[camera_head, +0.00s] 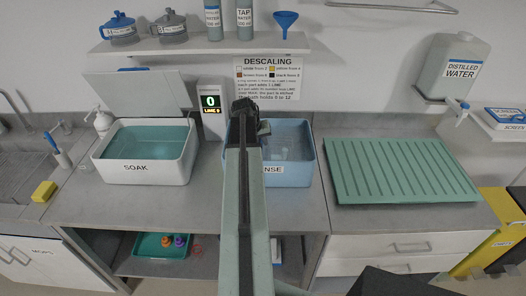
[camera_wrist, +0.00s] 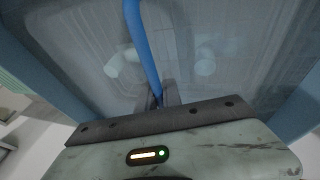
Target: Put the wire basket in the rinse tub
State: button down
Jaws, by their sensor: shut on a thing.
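The rinse tub (camera_head: 303,175) is a light blue open box in the middle of the counter, its label partly hidden behind my arm. My gripper (camera_head: 245,108) is over the tub in the head view. In the wrist view my gripper (camera_wrist: 163,95) is shut on the blue handle of the wire basket (camera_wrist: 150,55). Faint wire mesh and pale fittings show below the handle, between the tub's blue walls. The basket is mostly hidden by my arm in the head view. I cannot tell whether it touches the tub floor.
The white soak tub (camera_head: 143,179) with teal liquid stands to the left, beside a display (camera_head: 211,110) reading 0. A green ribbed drain mat (camera_head: 400,170) lies to the right. A shelf (camera_head: 205,45) with bottles and a blue funnel (camera_head: 286,19) hangs above.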

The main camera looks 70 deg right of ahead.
jog(key=shift+r, duration=0.1)
jog(key=c, duration=1.5)
grip_release()
jog(key=shift+a+r+p, duration=0.1)
jog(key=shift+r+p, duration=0.15)
jog(key=shift+p, duration=0.15)
jog(key=p+v, duration=1)
jog(key=v, duration=0.1)
jog(key=shift+a+r, duration=0.15)
jog(key=shift+r, duration=0.05)
jog(key=shift+w, duration=0.1)
